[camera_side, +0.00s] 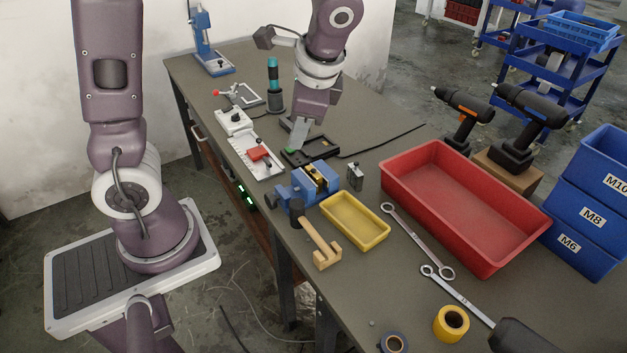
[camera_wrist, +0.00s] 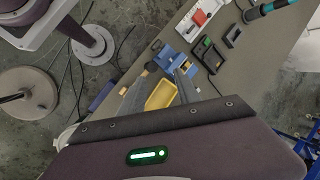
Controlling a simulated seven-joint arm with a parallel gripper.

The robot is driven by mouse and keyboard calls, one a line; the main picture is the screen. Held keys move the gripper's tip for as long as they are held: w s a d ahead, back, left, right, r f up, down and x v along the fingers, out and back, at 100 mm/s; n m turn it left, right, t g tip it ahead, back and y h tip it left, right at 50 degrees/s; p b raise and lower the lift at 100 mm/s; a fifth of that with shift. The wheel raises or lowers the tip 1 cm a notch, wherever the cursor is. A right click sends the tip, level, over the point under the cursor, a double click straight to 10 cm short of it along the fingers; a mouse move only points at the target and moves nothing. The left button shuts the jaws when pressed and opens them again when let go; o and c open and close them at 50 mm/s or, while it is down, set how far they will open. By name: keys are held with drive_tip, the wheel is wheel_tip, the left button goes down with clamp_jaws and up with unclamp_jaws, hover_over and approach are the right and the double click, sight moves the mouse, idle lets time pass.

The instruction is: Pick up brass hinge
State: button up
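A small brass-coloured piece (camera_side: 321,178) shows between the jaws of the blue vise (camera_side: 297,193) in the side view. It is too small to tell for sure that it is the brass hinge. My gripper (camera_side: 298,143) points down over the bench, behind the vise in the side view and close to the black fixture. In the wrist view my gripper (camera_wrist: 163,76) has its two grey fingers spread apart with nothing seen held between them. The blue vise (camera_wrist: 166,57) appears just beyond the fingertips there.
A large red bin (camera_side: 455,222) and a wrench (camera_side: 415,240) lie to the right.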

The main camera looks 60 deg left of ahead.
drive_tip(key=w+a+f+m+g+y, duration=0.1)
drive_tip(key=w+a+f+m+y, duration=0.2)
drive_tip(key=f, duration=0.4)
drive_tip(key=w+a+f+m+y, duration=0.1)
drive_tip(key=w+f+m+y, duration=0.25)
drive_tip(key=w+f, duration=0.3)
drive_tip(key=m+t+y, duration=0.1)
drive_tip(key=m+y, duration=0.1)
drive_tip(key=m, duration=0.3)
approach(313, 170)
drive_tip(key=a, duration=0.4)
drive_tip(key=x, duration=0.5)
drive_tip(key=shift+w+a+f, duration=0.1)
drive_tip(key=shift+a+f, duration=0.15)
drive_tip(key=shift+a, duration=0.1)
clamp_jaws()
